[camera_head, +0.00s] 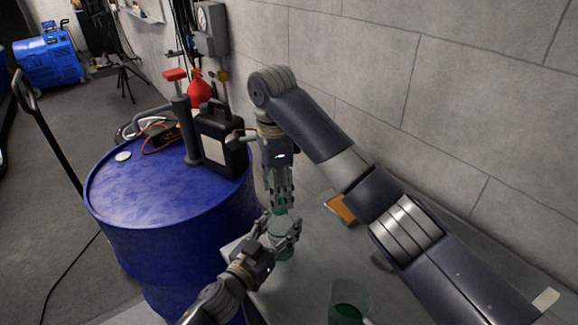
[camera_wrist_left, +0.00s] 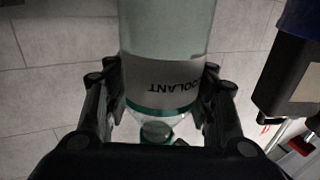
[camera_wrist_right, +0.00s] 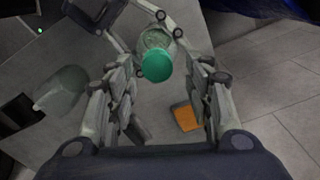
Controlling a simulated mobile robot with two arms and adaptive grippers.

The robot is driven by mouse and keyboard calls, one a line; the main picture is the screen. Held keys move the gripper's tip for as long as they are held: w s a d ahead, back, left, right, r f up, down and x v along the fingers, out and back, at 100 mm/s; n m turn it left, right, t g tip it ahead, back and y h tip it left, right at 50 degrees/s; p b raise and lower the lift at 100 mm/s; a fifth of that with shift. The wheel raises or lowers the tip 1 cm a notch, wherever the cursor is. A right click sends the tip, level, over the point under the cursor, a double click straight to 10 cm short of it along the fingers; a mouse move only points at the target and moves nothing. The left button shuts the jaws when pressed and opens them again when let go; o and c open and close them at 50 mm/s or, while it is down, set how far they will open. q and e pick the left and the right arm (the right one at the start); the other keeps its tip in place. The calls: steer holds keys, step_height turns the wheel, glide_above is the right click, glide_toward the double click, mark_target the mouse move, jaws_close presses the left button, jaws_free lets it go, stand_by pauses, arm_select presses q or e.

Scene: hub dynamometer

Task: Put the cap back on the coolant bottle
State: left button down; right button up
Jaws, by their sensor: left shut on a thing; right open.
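My left gripper (camera_head: 278,230) is shut around the clear coolant bottle (camera_head: 283,243). In the left wrist view its fingers (camera_wrist_left: 160,85) press on both sides of the bottle's label (camera_wrist_left: 165,80), which reads COOLANT. The green cap (camera_wrist_right: 157,66) is at the bottle's mouth; a little green (camera_head: 281,211) also shows there in the head view. I cannot tell whether the cap is fully seated. My right gripper (camera_head: 279,200) points down from above, open, with its fingers (camera_wrist_right: 165,85) apart on either side of the cap.
A clear beaker (camera_head: 350,297) with green liquid stands on the grey table (camera_head: 300,290). An orange object (camera_head: 341,207) lies near the wall. A blue drum (camera_head: 150,195) to the left carries a black jug (camera_head: 222,140), a grey cylinder and cables.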

arm_select(q)
steer(key=shift+a+f, duration=0.1)
steer(key=shift+f, duration=0.1)
arm_select(e)
steer(key=n, duration=0.2)
steer(key=r+n, duration=0.1)
steer(key=n, duration=0.2)
steer(key=shift+n, duration=0.3)
steer(key=n, duration=0.3)
steer(key=shift+a+r, duration=0.1)
steer(key=shift+r, duration=0.2)
steer(key=n, duration=0.3)
steer(key=r+n, duration=0.1)
steer(key=n, duration=0.3)
steer(key=shift+r, duration=0.15)
steer(key=n, duration=0.3)
steer(key=shift+r+n, duration=0.25)
steer(key=shift+n, duration=0.05)
steer(key=n, duration=0.2)
steer(key=r+n, duration=0.1)
steer(key=n, duration=0.6)
steer(key=r+n, duration=0.1)
steer(key=n, duration=0.2)
steer(key=shift+d, duration=0.35)
steer(key=shift+f, duration=4.05)
